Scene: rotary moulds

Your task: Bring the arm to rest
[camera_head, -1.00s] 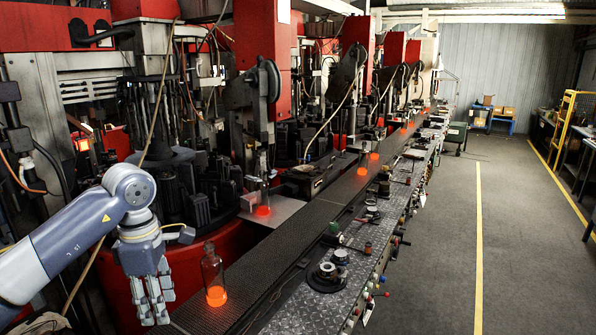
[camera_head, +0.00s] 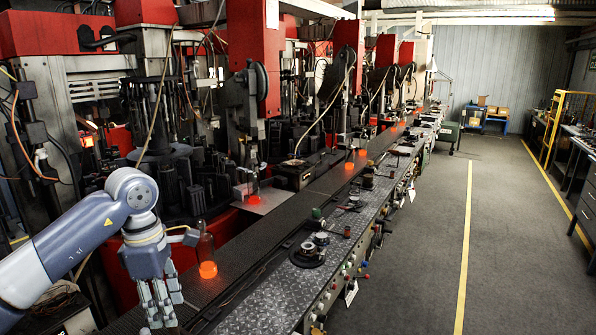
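My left arm comes in from the left edge, bent at the elbow, with its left gripper (camera_head: 163,312) hanging down at the lower left. Its fingers point downward with gaps between them, and nothing is between them. The gripper hangs beside the near end of the dark conveyor strip. A clear glass bottle (camera_head: 205,247) with a glowing orange base stands upright on the strip, just right of and beyond the gripper, apart from the fingers. The wrist lies close to its upper part in the picture. My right gripper is not in view.
Red and grey moulding machines (camera_head: 256,60) line the left side. More glowing pieces (camera_head: 254,198) stand farther along. A metal bench (camera_head: 266,283) with knobs and small tools runs beside the conveyor (camera_head: 240,250). The grey floor (camera_head: 410,270) on the right is clear, marked with yellow lines.

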